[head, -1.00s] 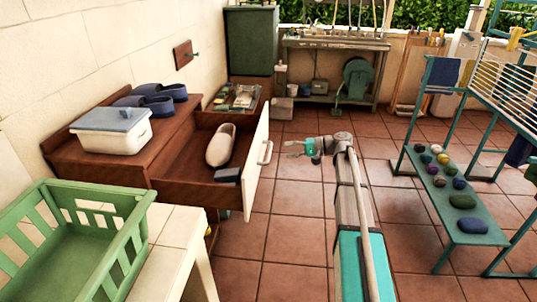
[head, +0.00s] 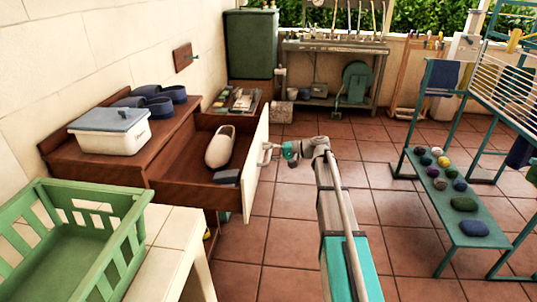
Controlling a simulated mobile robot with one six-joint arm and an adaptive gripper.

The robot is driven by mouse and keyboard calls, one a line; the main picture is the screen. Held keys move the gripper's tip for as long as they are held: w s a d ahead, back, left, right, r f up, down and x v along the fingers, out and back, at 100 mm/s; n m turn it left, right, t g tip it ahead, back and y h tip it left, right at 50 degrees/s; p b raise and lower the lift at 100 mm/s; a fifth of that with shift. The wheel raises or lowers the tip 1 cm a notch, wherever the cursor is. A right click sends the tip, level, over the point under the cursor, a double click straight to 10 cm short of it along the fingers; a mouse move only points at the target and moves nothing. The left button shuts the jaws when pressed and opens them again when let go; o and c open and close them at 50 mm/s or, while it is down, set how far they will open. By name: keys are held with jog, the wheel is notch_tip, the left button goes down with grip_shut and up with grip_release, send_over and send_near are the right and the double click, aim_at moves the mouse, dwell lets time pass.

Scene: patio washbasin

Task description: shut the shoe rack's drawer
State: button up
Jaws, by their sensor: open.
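The shoe rack (head: 172,160) is a brown wooden cabinet against the left wall. Its drawer (head: 180,183) is pulled out, with a cream front panel (head: 252,172) facing right. A light-coloured shoe (head: 220,147) and a dark block-like item (head: 227,177) lie inside the drawer. My gripper (head: 269,151) is open at the drawer front, right by its handle, which it partly hides. I cannot tell whether the fingers touch the handle.
A green crate (head: 128,235) sits on a pale table at front left. Tiled floor between is clear.

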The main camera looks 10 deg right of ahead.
grip_shut()
jog(key=shift+w, duration=0.1)
dwell(0.3)
